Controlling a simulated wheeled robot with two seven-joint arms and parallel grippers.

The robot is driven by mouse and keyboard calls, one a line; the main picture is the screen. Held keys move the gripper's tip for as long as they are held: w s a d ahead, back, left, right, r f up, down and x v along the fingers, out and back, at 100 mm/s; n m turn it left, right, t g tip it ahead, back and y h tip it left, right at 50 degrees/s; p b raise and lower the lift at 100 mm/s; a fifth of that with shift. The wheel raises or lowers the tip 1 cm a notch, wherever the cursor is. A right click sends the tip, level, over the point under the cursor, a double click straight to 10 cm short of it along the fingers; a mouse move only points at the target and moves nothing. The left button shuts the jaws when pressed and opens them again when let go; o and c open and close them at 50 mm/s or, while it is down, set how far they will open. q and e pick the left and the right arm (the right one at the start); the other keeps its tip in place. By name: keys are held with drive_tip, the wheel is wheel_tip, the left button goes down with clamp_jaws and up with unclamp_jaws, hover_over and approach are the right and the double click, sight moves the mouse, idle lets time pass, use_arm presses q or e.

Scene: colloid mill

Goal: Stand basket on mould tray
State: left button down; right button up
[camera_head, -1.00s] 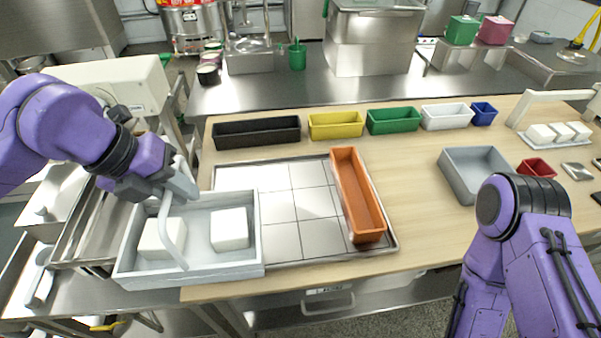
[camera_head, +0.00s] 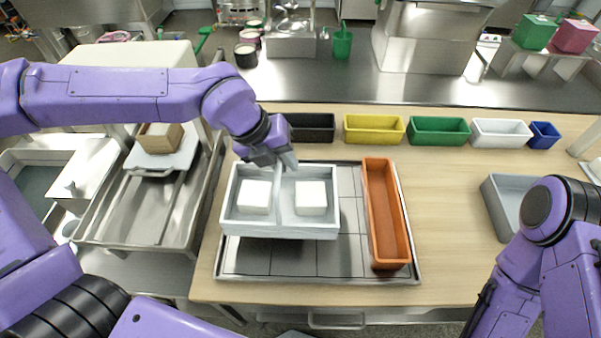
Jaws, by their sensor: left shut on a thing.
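The basket (camera_head: 280,229) is a pale grey open box with a handle arching over it and two white blocks inside, one on each side of the handle. My left gripper (camera_head: 283,166) is shut on the handle's top. The basket is over the left part of the mould tray (camera_head: 290,262), a flat steel tray with a grid of lines. A dark shadow shows under its front edge; I cannot tell for sure if it touches the tray. My right arm is at the lower right, but its gripper is out of view.
A long orange bin (camera_head: 386,215) stands on the tray's right side. Behind the tray, black (camera_head: 310,127), yellow (camera_head: 374,129), green (camera_head: 438,131), white (camera_head: 501,133) and blue (camera_head: 544,135) bins form a row. A grey bin (camera_head: 503,205) is at right. The wooden table (camera_head: 450,230) is clear between.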

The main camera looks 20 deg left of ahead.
use_arm(q)
drive_tip(key=f, duration=0.1)
drive_tip(key=w+d+f, duration=0.2)
drive_tip(key=shift+f, duration=0.1)
wheel_tip(320, 180, down, 4)
drive_tip(key=shift+w+d+r, duration=0.1)
drive_tip(key=shift+d+r, duration=0.05)
drive_tip(key=shift+r, duration=0.05)
drive_tip(key=c, duration=1.1)
unclamp_jaws()
drive_tip(key=shift+r, duration=0.3)
drive_tip(key=v, duration=1.1)
drive_tip(key=shift+s+a+r, duration=0.15)
drive_tip(key=shift+s+a, duration=0.1)
